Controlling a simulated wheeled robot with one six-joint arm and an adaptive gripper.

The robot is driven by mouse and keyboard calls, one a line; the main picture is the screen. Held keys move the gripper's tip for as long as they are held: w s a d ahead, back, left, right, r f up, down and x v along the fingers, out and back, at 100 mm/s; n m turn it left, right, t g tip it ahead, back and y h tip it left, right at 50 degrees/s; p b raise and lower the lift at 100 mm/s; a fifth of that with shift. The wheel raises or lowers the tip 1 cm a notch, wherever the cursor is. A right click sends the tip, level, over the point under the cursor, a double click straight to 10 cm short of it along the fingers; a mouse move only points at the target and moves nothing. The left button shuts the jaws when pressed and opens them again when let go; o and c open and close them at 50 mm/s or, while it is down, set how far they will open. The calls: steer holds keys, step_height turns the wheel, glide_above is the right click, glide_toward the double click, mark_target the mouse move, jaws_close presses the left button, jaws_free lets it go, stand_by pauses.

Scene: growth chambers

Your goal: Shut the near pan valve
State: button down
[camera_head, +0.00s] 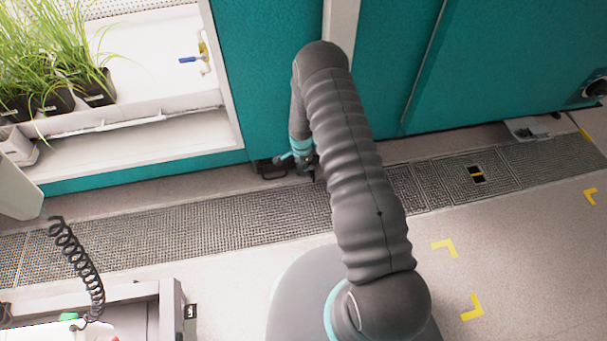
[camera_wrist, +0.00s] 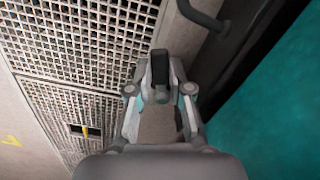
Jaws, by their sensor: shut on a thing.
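A small valve (camera_head: 203,58) with a blue lever (camera_head: 189,60) and some yellow on its body is on the white chamber wall, left of my arm in the head view. The lever sticks out level to the left. My gripper (camera_head: 311,174) is low, by the foot of the teal front, far below and right of that valve. In the wrist view my gripper (camera_wrist: 160,65) is shut on a small dark piece between its fingers. I cannot tell whether this piece belongs to a valve. The arm hides part of the gripper in the head view.
A dark bent pipe (camera_wrist: 203,15) lies close to my gripper along the teal front (camera_head: 270,60). Floor grating (camera_head: 200,228) runs below, with a small opening (camera_head: 476,174) holding a yellow bar. Potted grass (camera_head: 62,50) stands in the chamber. A cart (camera_head: 140,310) is at the lower left.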

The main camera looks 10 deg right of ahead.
steer(key=shift+w+a+m+b, duration=0.1)
steer(key=shift+w+m+b, duration=0.4)
steer(key=shift+m, duration=0.45)
steer(key=shift+w+m+b, duration=0.25)
steer(key=shift+m+b, duration=0.45)
steer(key=shift+m, duration=0.25)
steer(key=c, duration=1.1)
jaws_free()
steer(key=shift+o, duration=0.2)
